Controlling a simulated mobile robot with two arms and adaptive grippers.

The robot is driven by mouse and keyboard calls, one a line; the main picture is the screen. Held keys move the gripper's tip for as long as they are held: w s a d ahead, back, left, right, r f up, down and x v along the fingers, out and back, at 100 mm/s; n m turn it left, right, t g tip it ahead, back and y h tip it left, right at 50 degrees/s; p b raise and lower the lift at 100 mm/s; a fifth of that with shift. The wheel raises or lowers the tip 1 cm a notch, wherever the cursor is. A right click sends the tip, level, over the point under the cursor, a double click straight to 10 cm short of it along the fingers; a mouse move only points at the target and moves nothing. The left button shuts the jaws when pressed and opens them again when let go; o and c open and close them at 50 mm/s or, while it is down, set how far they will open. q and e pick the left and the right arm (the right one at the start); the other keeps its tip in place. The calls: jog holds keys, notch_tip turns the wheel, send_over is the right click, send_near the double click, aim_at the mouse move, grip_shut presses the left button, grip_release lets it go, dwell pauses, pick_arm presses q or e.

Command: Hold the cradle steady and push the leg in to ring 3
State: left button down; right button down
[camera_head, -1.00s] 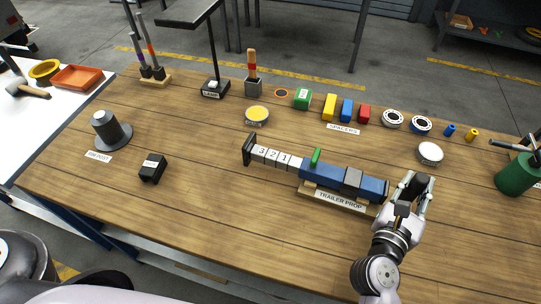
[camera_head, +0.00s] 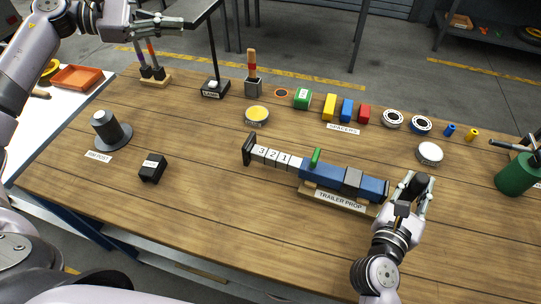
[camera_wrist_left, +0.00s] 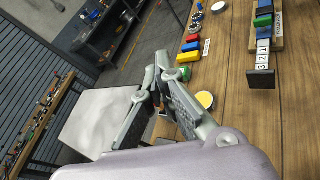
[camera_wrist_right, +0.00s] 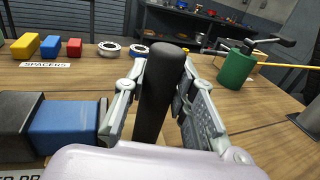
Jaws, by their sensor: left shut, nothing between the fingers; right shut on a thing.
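The trailer prop's blue tube (camera_head: 323,174) lies on its cradle (camera_head: 338,200), labelled TRAILER PROP. Its leg (camera_head: 275,157) sticks out to the left, with bands 3, 2 and 1 showing and 1 nearest the tube. A black foot plate (camera_head: 248,150) ends the leg; the leg also shows in the left wrist view (camera_wrist_left: 263,54). A green pin (camera_head: 315,157) stands by the tube's mouth. My right gripper (camera_head: 416,186) is shut on an upright black handle (camera_wrist_right: 158,90) at the tube's right end. My left gripper (camera_head: 182,22) is shut and empty, high over the table's far left, well away from the leg.
A black block (camera_head: 152,168) and a grey hub post (camera_head: 107,128) stand on the left. A lamp (camera_head: 214,88), a yellow-topped tin (camera_head: 257,115) and coloured spacers (camera_head: 347,110) stand behind the prop. A green can (camera_head: 517,174) is at right.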

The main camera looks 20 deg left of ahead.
pick_arm(q)
jog(key=shift+s+d+f+m+g+y, duration=0.85)
jog(key=shift+d+f, duration=1.5)
jog(key=shift+f, duration=1.65)
jog(key=shift+s+d+f+m+g+y, duration=0.45)
jog(key=shift+s+d+f+g, duration=0.85)
jog(key=shift+d+f, duration=1.9)
jog(key=shift+s+d+f+m+g+y, duration=0.75)
jog(key=shift+s+d+f, duration=0.65)
jog(key=shift+f, duration=3.4)
jog(key=shift+w+d, duration=0.15)
jog(key=shift+w, duration=0.05)
